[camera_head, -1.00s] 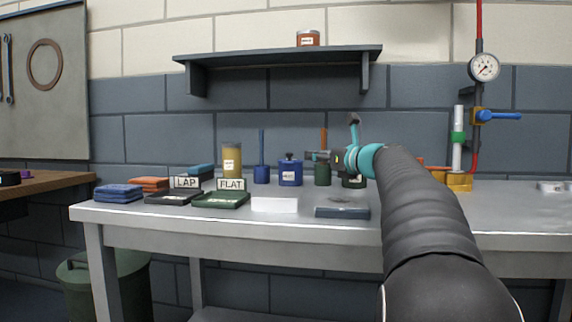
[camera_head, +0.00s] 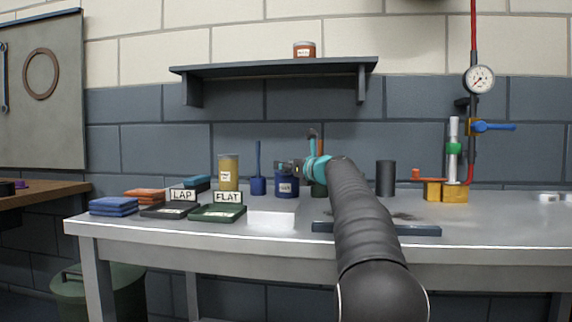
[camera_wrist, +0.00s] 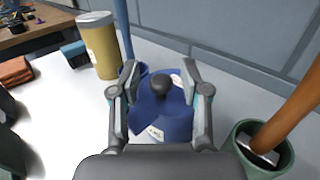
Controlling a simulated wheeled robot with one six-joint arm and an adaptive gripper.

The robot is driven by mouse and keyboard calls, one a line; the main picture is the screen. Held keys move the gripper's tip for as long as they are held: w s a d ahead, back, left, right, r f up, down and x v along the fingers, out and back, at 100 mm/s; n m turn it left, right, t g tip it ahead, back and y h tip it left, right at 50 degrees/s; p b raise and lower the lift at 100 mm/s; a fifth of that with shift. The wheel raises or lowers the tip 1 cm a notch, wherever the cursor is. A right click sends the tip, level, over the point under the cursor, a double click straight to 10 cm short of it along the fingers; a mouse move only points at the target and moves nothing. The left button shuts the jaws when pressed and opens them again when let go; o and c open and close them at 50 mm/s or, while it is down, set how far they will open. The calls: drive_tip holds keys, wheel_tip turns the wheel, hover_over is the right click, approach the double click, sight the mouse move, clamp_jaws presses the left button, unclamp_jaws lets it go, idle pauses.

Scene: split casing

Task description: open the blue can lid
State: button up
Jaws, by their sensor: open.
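The blue can (camera_head: 286,187) stands on the grey bench in the head view, partly hidden by my gripper. In the wrist view the blue can (camera_wrist: 178,128) is below and between my fingers. Its blue lid (camera_wrist: 143,120) has a round black knob (camera_wrist: 160,84) on top, which sits between the two fingertips. My gripper (camera_wrist: 155,80) is open around the knob, with a gap visible on each side. In the head view my gripper (camera_head: 297,168) is at the can's upper part. The lid looks seated on the can.
A blue cup with a blue handle (camera_head: 258,184) and a yellow can (camera_head: 228,172) stand to the left. A green cup with an orange handle (camera_wrist: 262,146) is close on the right. A dark cylinder (camera_head: 386,178) stands farther right. A shelf (camera_head: 280,68) hangs above.

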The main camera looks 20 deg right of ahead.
drive_tip(key=shift+w, duration=0.25)
clamp_jaws()
drive_tip(key=shift+r, duration=0.1)
